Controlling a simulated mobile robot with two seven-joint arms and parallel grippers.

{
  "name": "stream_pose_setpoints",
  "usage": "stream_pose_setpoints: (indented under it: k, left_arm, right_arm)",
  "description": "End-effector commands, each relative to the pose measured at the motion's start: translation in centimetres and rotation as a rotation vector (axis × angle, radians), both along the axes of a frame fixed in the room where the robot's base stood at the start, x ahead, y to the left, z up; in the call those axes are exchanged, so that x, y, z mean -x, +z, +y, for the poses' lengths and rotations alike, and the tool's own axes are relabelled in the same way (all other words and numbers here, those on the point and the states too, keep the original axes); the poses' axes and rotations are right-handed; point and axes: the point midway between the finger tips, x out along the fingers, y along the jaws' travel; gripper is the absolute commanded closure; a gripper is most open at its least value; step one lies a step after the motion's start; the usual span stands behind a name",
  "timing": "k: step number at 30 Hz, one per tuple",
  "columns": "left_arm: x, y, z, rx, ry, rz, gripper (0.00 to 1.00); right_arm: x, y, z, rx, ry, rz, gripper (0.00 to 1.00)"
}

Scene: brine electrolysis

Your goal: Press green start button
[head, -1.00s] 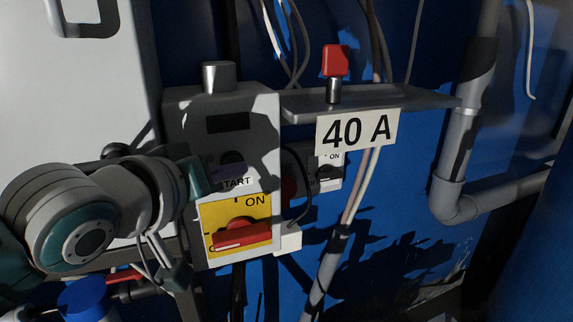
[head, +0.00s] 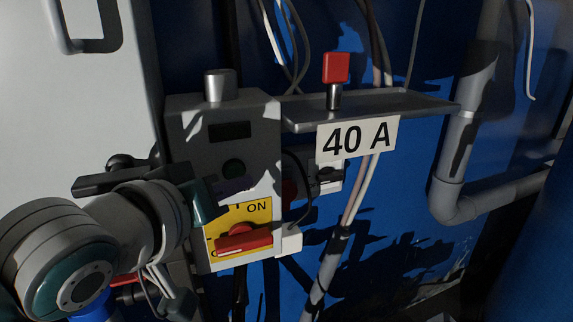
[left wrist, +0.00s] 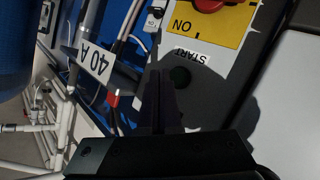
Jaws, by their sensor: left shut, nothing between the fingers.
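The green start button (head: 233,168) is a dark green round button on the front of the grey control box (head: 262,130). It shows in the head view just above my left gripper's fingers. My left gripper (head: 236,186) is shut and empty in front of the box, and its fingers cover the START label in this view. In the left wrist view the button (left wrist: 180,76) lies close to the right of the shut fingertips (left wrist: 160,74), under the START label (left wrist: 187,55). I cannot tell the gap between fingertips and box. My right gripper is not in view.
Below the button is a red rotary switch (head: 243,240) on a yellow ON plate (head: 222,215). A metal shelf (head: 400,103) with a red-capped knob (head: 336,68) and a 40 A sign (head: 357,138) juts out at right. A grey cabinet (head: 95,95) stands at left.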

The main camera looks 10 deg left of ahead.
Motion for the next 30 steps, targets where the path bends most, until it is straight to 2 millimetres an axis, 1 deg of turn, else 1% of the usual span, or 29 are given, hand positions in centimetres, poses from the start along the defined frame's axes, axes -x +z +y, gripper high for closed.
stream_pose_setpoints:
  k: [1, 4, 12, 30]
  left_arm:
    - [0.5, 0.2, -0.4, 0.004, 0.000, 0.003, 1.00]
    - [1.3, 0.3, -0.9, 0.003, 0.000, 0.002, 1.00]
    - [3.2, 0.1, -2.2, 0.002, 0.000, 0.001, 1.00]
    - [3.4, 0.0, -2.3, 0.001, 0.000, 0.000, 1.00]
  right_arm:
    - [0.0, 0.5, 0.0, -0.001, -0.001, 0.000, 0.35]
    - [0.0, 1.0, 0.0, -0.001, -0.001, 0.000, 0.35]
    - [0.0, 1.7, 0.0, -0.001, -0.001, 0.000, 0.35]
    - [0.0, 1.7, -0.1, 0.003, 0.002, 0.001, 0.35]
